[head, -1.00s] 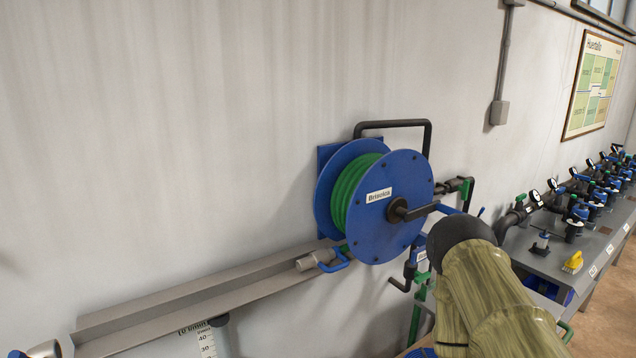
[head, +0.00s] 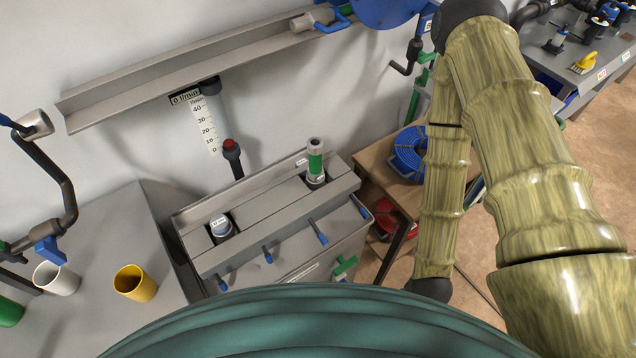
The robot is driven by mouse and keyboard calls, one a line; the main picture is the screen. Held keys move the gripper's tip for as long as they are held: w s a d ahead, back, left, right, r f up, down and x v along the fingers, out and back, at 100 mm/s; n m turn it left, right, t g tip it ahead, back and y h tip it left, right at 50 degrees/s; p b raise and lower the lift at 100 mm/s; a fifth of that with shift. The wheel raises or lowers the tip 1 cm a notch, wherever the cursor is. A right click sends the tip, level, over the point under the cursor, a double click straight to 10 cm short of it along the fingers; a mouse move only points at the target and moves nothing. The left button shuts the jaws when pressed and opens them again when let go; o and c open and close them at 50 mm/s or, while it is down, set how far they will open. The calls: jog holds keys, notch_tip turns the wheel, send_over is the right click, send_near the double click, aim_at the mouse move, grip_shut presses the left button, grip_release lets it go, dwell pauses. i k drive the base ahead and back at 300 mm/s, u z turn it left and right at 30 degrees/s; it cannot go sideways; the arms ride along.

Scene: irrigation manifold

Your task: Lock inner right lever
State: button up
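Several levers with blue tips stick out from the front of a grey metal fixture in the head view. The inner right lever (head: 319,234) is the second from the right, a thin rod slanting down to the right with a blue end. The outer right lever (head: 361,209) is at the fixture's right end, and the inner left lever (head: 267,256) and outer left lever (head: 222,285) are to the left. I cannot tell which are locked. My gripper is not in view; my arm runs down the right side and its lower end passes behind my teal body.
The fixture (head: 290,245) holds a white-capped cylinder (head: 221,226) at left and a green-banded cylinder (head: 315,160) at right. A green handle (head: 345,267) is below. A yellow cup (head: 134,283) and a white cup (head: 57,279) stand on the left bench. A blue coil (head: 409,153) lies right of the fixture.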

aim_at(324, 241)
jog(key=z, duration=1.2)
jog(key=k, duration=1.35)
jog(key=u, duration=1)
jog(key=i, duration=0.5)
jog(key=u, duration=0.05)
